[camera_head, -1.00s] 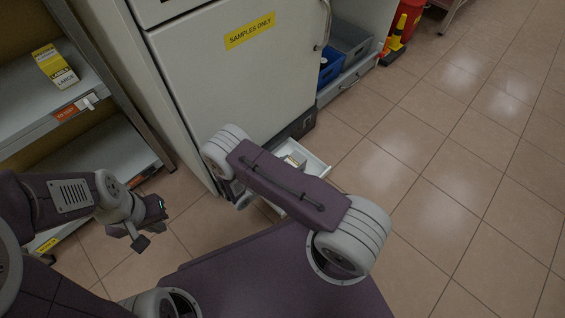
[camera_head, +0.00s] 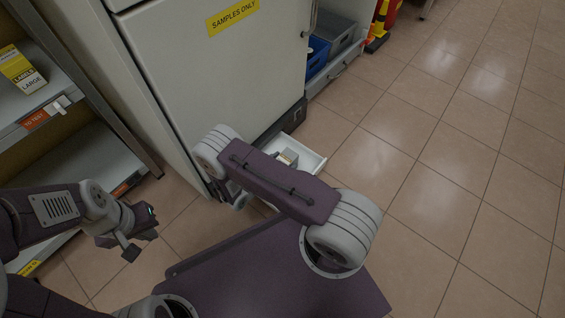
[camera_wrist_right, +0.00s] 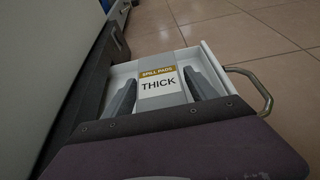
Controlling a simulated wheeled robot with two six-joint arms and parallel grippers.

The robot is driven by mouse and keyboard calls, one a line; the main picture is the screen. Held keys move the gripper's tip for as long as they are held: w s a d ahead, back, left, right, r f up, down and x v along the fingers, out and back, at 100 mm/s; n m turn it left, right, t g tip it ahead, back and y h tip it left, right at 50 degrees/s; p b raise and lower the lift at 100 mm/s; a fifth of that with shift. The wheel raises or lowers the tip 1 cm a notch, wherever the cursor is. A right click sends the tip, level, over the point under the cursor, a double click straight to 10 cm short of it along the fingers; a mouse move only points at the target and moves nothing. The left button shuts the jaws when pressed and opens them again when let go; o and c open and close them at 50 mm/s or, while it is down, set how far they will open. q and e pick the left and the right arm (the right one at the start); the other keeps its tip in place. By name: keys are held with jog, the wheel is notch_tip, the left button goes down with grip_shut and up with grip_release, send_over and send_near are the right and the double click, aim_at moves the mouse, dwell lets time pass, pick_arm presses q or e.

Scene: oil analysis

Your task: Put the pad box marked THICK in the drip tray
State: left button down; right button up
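The pad box marked THICK (camera_wrist_right: 160,88), with a yellow SPILL PADS band, is inside the white walls of a pulled-out drawer-like tray (camera_wrist_right: 212,61) in the right wrist view. I cannot tell if it rests on the tray's floor. My right gripper (camera_wrist_right: 160,76) has its two grey fingers on either side of the box, with small gaps showing. In the head view, the tray (camera_head: 312,161) sticks out at the foot of the white cabinet, with the box (camera_head: 288,158) partly hidden by my right arm. My left gripper (camera_head: 138,240) hangs at the left, away from the box; its opening is unclear.
The white cabinet (camera_head: 225,85) marked SAMPLES ONLY stands behind the tray. A metal handle (camera_wrist_right: 262,88) is on the tray's front. A blue bin (camera_head: 317,55) is farther back. The tiled floor at right is clear.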

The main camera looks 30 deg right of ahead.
jog(key=shift+r, duration=0.1)
jog(key=p+v, duration=0.1)
jog(key=v, duration=0.1)
jog(key=r+p+v, duration=0.1)
jog(key=p+v, duration=0.1)
jog(key=shift+w+p, duration=0.1)
jog(key=shift+p, duration=0.2)
jog(key=p+v, duration=0.4)
jog(key=v, duration=0.3)
jog(key=s+r+m+g+y, duration=0.1)
jog(key=s+r+m+y, duration=0.2)
jog(key=r+m, duration=0.4)
jog(key=s+d+r+m+g+y, duration=0.1)
jog(key=s+r+m+y, duration=0.1)
jog(key=r+m+y, duration=0.3)
jog(key=s+r+m+g+y, duration=0.2)
jog(key=s+r+m+y, duration=0.1)
jog(key=r+m, duration=0.6)
jog(key=shift+s+d+r+m+y, duration=0.35)
jog(key=shift+s+m+y, duration=0.05)
jog(key=shift+m+y, duration=0.55)
